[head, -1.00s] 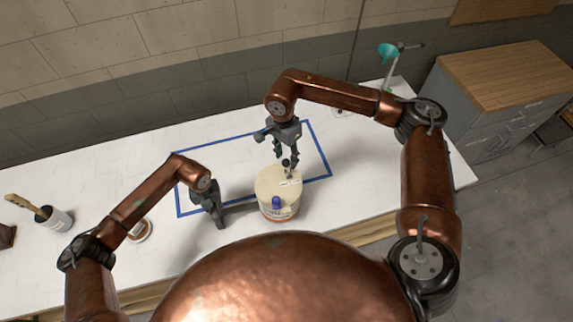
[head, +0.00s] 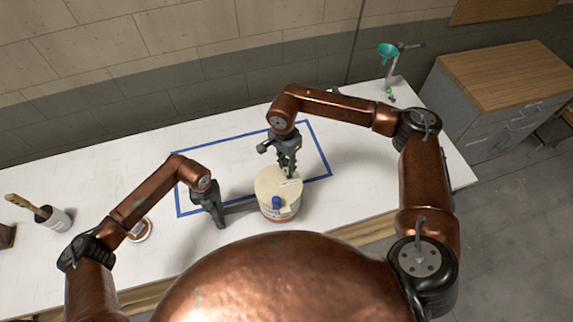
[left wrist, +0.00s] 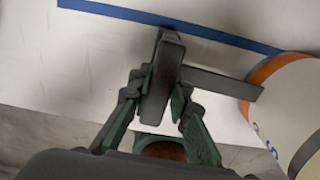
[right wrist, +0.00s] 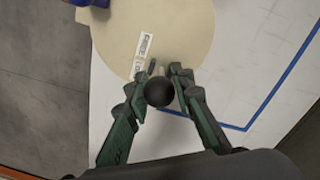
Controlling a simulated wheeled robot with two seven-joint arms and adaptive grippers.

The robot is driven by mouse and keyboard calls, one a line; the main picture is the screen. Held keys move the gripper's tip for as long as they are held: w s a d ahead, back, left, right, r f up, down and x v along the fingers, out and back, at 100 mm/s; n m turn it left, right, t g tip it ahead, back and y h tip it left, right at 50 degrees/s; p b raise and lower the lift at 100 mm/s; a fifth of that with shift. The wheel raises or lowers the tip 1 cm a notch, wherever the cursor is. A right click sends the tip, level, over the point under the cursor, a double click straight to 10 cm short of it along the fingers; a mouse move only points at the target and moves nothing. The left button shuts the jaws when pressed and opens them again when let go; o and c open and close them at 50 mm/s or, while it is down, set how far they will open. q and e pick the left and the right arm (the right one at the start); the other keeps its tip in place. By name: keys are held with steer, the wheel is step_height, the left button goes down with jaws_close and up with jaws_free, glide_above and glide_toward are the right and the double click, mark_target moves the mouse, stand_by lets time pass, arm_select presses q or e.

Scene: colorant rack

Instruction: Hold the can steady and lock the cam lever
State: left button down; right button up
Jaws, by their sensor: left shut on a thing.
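The can (head: 272,186) stands upright near the table's front edge, with a cream lid, a white label and a blue cap (head: 277,203). Its lid also shows in the right wrist view (right wrist: 180,28). The cam lever's black ball knob (right wrist: 158,91) is between the fingers of my right gripper (right wrist: 160,82), over the lid's edge; the fingers look open around it. A dark grey upright bar (left wrist: 172,50) joins a horizontal bar (left wrist: 222,84) reaching the can's side. My left gripper (left wrist: 158,100) is shut on the upright bar. In the head view, my right gripper hides the knob.
Blue tape (head: 245,136) marks a rectangle on the white table, mostly clear behind the can. A brush in a pot (head: 55,218) and a round tin (head: 139,230) are at left. A stand with a teal funnel (head: 388,50) is at the back right.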

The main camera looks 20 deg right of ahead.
jaws_close()
steer(key=shift+d, duration=0.1)
stand_by(0.4)
steer(key=d+y, duration=0.1)
steer(key=y, duration=0.2)
steer(key=shift+s+d+f, duration=0.15)
steer(key=shift+d, duration=0.25)
steer(key=shift+d+f+y, duration=0.2)
steer(key=shift+d+y, duration=0.3)
steer(key=shift+y, duration=0.7)
steer(key=shift+d+f+y, duration=0.15)
steer(key=shift+d+y, duration=0.3)
steer(key=shift+y, duration=0.75)
steer(key=shift+d, duration=0.1)
steer(key=o, duration=0.6)
jaws_free()
steer(key=shift+c, duration=0.2)
steer(key=shift+r, duration=0.1)
